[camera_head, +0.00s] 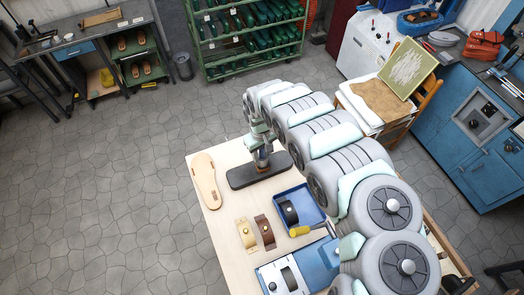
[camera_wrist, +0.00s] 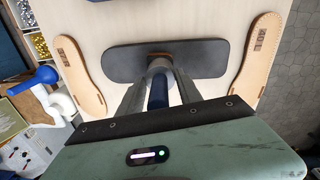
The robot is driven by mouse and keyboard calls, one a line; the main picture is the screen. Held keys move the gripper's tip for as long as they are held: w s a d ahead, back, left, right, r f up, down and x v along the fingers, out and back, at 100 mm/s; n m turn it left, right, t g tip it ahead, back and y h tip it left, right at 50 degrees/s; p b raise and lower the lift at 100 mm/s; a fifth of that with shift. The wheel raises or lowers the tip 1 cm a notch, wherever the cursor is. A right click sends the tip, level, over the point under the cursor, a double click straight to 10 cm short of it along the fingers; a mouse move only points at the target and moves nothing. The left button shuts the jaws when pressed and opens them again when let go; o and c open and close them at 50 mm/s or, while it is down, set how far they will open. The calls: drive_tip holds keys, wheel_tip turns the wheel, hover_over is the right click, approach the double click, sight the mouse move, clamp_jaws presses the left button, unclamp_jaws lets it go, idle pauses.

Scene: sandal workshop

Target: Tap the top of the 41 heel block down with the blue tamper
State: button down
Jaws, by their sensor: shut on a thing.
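My gripper (camera_head: 263,156) is shut on the blue tamper (camera_wrist: 158,92) and holds it over the dark base plate (camera_head: 243,178). In the wrist view the plate (camera_wrist: 120,63) lies flat, and the tamper's pale round end points down at its middle. A small brown edge (camera_wrist: 160,54) shows just past the tamper end; it may be the heel block, mostly hidden behind the tamper. I cannot tell whether the tamper touches it.
On the pale table (camera_head: 226,218) are two straps, tan (camera_head: 246,233) and brown (camera_head: 265,232), a blue tray (camera_head: 309,193) holding a dark strap, and a yellow-handled tool (camera_head: 299,231). A blue device (camera_head: 318,263) stands at the front. My arm hides the table's right side.

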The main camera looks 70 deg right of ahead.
drive_tip(key=shift+r+p, duration=1.55)
drive_tip(key=shift+r, duration=0.05)
wheel_tip(320, 180, down, 4)
drive_tip(key=b, duration=0.3)
drive_tip(key=shift+f, duration=0.15)
wheel_tip(320, 180, up, 6)
drive_tip(key=p, duration=0.5)
drive_tip(key=shift+d+r, duration=0.1)
drive_tip(key=shift+r, duration=0.85)
